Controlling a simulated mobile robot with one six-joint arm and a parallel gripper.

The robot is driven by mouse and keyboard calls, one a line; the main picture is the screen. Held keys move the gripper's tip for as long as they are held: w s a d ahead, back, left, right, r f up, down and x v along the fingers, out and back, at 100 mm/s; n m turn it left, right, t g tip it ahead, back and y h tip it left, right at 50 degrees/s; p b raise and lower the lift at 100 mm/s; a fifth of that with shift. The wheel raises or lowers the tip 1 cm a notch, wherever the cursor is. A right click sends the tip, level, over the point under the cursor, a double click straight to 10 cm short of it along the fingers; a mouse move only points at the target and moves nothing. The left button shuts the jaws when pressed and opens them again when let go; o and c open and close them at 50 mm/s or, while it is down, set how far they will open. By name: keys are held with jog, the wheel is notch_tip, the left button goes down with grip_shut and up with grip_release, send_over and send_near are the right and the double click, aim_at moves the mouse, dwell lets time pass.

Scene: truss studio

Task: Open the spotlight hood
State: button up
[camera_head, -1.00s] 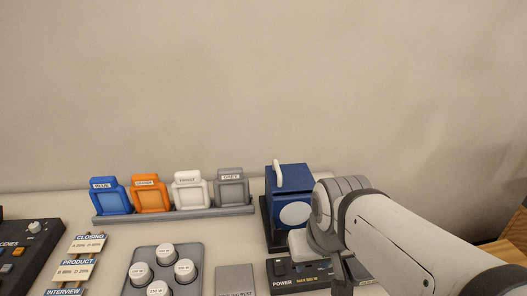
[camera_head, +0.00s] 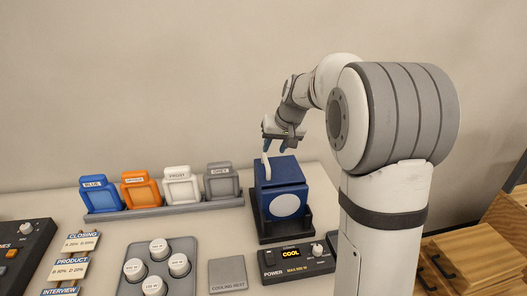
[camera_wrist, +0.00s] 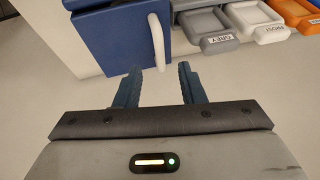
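The spotlight is a blue box (camera_head: 283,188) with a round pale lens on its front, standing on a dark base. Its white handle (camera_head: 265,166) rises from the top at the left side, and the hood looks shut. In the wrist view the blue housing (camera_wrist: 105,35) and the white handle (camera_wrist: 157,36) lie just beyond my fingertips. My gripper (camera_head: 281,149) is above the spotlight, close to the handle. In the wrist view its two blue fingers (camera_wrist: 160,72) are apart with nothing between them, and the handle is ahead of the gap.
A grey rack (camera_head: 163,211) holds blue, orange, frost and grey filter frames left of the spotlight. A power unit (camera_head: 298,262) reading COOL sits in front, beside a grey cooling rest pad (camera_head: 227,275). Wooden drawers (camera_head: 461,265) stand at right.

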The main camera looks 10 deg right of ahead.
aim_at(267, 161)
jog(key=p+x, duration=0.1)
jog(key=x, duration=0.3)
jog(key=w+p+x, duration=0.1)
jog(key=x, duration=0.3)
jog(key=shift+w+d, duration=0.1)
jog(key=shift+w, duration=0.1)
grip_shut()
dwell(0.4)
